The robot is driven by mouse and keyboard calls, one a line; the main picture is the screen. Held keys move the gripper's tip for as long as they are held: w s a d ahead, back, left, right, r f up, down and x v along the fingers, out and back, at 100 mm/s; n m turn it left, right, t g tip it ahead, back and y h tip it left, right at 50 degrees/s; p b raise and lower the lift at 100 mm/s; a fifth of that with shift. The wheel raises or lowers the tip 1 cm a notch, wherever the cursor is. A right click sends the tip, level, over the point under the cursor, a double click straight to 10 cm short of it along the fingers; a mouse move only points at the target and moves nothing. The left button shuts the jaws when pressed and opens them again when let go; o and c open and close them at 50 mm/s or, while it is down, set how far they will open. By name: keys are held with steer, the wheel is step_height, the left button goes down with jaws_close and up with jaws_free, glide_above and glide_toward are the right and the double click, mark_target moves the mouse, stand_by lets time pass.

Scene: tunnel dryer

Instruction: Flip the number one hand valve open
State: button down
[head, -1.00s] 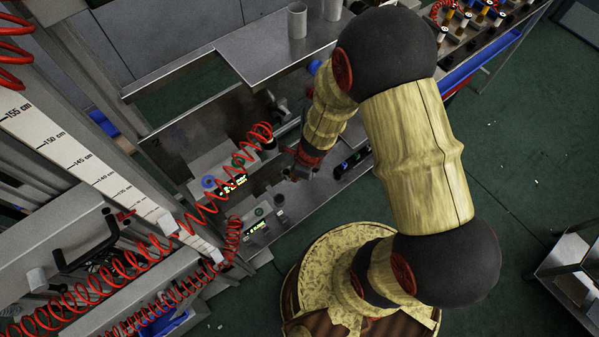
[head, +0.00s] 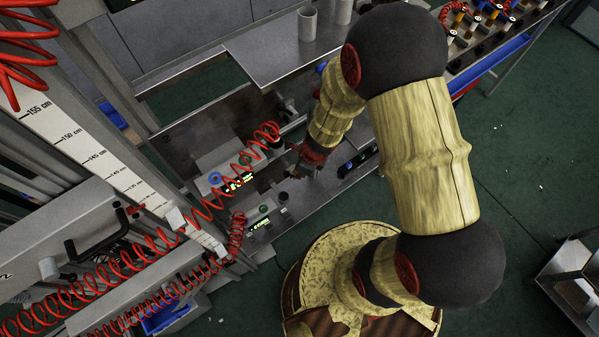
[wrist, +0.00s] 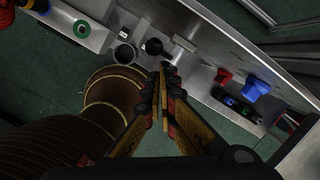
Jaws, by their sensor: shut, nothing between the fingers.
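My gripper (head: 303,168) is over the lower bench of the dryer in the head view. In the wrist view its two fingers (wrist: 165,68) are together with nothing between them. Just past the fingertips, slightly left, is a black ball knob (wrist: 154,47) beside a small grey fitting (wrist: 184,48); it looks like a hand valve's lever, but I read no number on it. I cannot tell whether the fingertips touch it. In the head view my wrist and gripper hide part of that area.
Red coiled hoses (head: 262,138) hang near my gripper. A steel shelf (head: 275,62) is behind; green floor lies right.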

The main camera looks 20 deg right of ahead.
steer(key=v, duration=0.7)
steer(key=shift+r, duration=0.2)
steer(key=shift+s, duration=0.1)
stand_by(0.7)
